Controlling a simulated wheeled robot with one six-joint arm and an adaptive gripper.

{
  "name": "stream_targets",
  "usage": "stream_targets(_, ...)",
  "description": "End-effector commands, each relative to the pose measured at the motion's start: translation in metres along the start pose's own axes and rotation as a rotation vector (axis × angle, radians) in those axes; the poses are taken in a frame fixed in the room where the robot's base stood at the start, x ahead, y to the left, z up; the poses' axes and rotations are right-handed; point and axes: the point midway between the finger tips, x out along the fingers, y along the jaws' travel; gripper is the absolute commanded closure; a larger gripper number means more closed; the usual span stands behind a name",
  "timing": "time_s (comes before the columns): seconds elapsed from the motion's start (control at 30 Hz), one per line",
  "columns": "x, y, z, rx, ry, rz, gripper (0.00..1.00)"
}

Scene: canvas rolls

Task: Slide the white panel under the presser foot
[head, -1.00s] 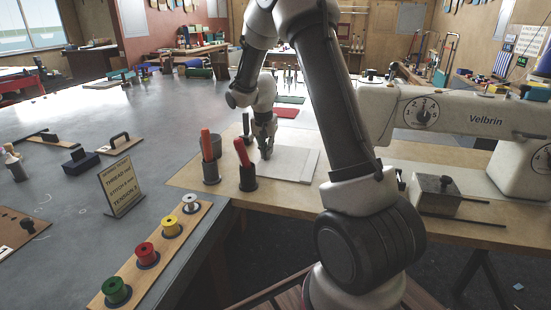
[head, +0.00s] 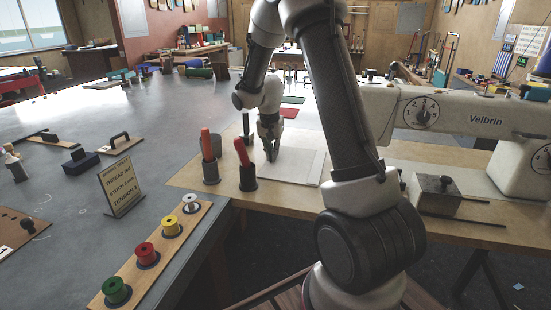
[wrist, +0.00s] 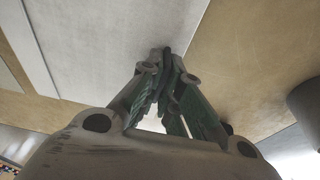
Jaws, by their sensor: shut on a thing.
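The white panel (head: 300,167) lies flat on the wooden table left of the sewing machine. It also fills the upper left of the wrist view (wrist: 100,40). My gripper (head: 270,157) is shut on the panel's left edge; in the wrist view its fingertips (wrist: 166,58) meet at that edge. The white sewing machine (head: 475,118), marked Velbrin, stands to the right. My arm crosses in front of its left end, so the presser foot is hidden, as is any gap between it and the panel.
A grey block with a knob (head: 440,192) sits before the machine. A thread sign (head: 121,187) and a spool board (head: 158,250) are on the grey table.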

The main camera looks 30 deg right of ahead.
Motion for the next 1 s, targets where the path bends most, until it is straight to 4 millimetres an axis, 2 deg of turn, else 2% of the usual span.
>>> stream_targets(0.27,0.0,0.001,0.0,0.0,0.0,0.0,1.0)
stream_targets(1.0,-0.002,0.024,0.008,-0.001,0.0,0.0,1.0)
